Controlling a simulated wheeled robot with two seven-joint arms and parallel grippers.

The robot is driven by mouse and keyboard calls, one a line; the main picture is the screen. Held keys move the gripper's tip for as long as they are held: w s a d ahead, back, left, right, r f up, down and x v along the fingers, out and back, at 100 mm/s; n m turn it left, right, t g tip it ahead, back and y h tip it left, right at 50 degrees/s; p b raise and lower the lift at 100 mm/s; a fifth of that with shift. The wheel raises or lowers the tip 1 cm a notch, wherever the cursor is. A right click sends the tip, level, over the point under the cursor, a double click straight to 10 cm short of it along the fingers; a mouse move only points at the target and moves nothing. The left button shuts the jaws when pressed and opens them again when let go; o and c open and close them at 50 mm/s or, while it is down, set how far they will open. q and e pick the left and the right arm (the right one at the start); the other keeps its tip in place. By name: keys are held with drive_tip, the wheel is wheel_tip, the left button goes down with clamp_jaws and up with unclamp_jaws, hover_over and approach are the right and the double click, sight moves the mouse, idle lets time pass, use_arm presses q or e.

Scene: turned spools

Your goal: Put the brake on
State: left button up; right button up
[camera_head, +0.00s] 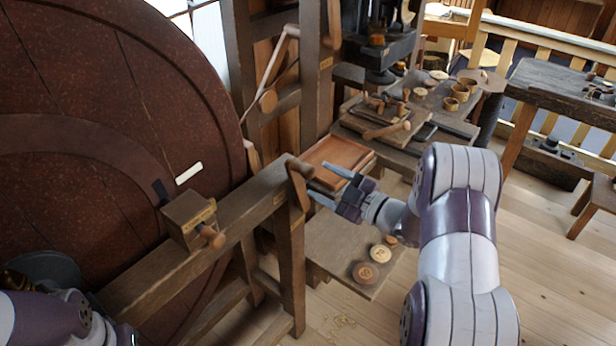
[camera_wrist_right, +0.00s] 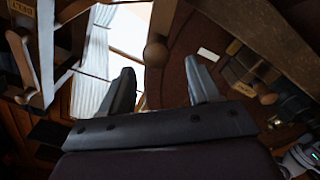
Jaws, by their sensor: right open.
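My right gripper (camera_head: 322,184) is open and empty, its fingers pointing left at a short wooden lever (camera_head: 299,182) on the end of the heavy beam. In the right wrist view the open fingers (camera_wrist_right: 160,76) have the lever's round knob (camera_wrist_right: 155,51) ahead of and between their tips, with no contact visible. A wooden block (camera_head: 188,217) with a brass plate and a turned knob (camera_head: 212,238) sits on the beam, beside a dark pad (camera_head: 160,191) at the big red-brown wheel (camera_head: 90,90).
A reddish tray (camera_head: 337,160) lies close behind my right gripper. A low board (camera_head: 350,250) holds round wooden discs.

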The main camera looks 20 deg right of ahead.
drive_tip(key=v, duration=0.5)
drive_tip(key=shift+s+d+b, duration=0.1)
drive_tip(key=shift+s+b, duration=0.25)
drive_tip(key=shift+s, duration=0.05)
